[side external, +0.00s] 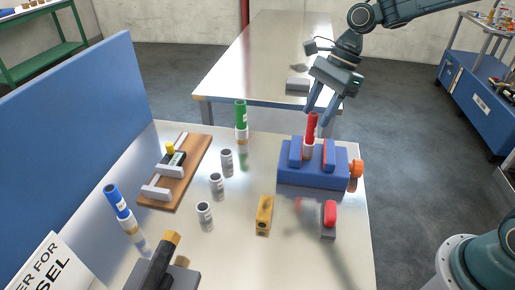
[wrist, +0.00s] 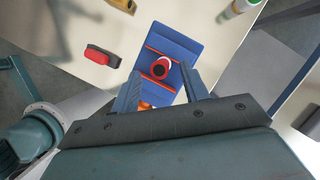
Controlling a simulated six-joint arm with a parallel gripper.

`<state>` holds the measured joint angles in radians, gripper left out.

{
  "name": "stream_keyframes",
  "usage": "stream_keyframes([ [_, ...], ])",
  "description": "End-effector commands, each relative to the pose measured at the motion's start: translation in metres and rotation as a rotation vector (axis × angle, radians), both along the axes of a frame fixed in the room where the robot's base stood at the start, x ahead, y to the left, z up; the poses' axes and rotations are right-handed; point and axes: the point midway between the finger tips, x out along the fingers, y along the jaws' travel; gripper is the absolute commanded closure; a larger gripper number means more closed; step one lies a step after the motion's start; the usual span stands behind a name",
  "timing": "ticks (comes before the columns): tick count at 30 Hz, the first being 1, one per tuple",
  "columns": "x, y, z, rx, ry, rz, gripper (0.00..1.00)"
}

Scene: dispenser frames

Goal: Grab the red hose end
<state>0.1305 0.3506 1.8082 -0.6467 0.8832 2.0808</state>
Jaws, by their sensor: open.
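The red hose end (side external: 311,126) stands upright, held in a blue vise (side external: 314,178) at the right of the table. In the wrist view the red hose end (wrist: 160,68) shows end-on as a red ring with a dark middle, in the blue vise (wrist: 183,45). My gripper (side external: 319,115) points down with its fingers open near the top of the red hose end. In the wrist view my gripper (wrist: 162,82) has its two fingers apart, with the hose end between and slightly beyond their tips. I cannot tell whether a finger touches it.
A green hose end (side external: 241,115) and a blue one (side external: 115,200) stand on the table. Several grey-white cylinders (side external: 217,185), a wooden fixture board (side external: 190,170), a yellow block (side external: 264,212) and a red-topped block (side external: 329,218) are nearby. A blue panel (side external: 70,140) borders the left.

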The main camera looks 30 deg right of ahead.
Motion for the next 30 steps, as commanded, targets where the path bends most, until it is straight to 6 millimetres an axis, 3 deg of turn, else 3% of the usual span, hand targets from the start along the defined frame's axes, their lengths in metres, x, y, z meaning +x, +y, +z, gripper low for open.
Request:
stream_keyframes([
  [8,0.000,0.002,-0.003,0.000,0.000,0.001,0.55],
  [21,0.002,0.018,-0.043,0.000,0.002,0.003,0.55],
  [30,0.003,0.020,-0.049,-0.001,-0.002,0.001,0.55],
])
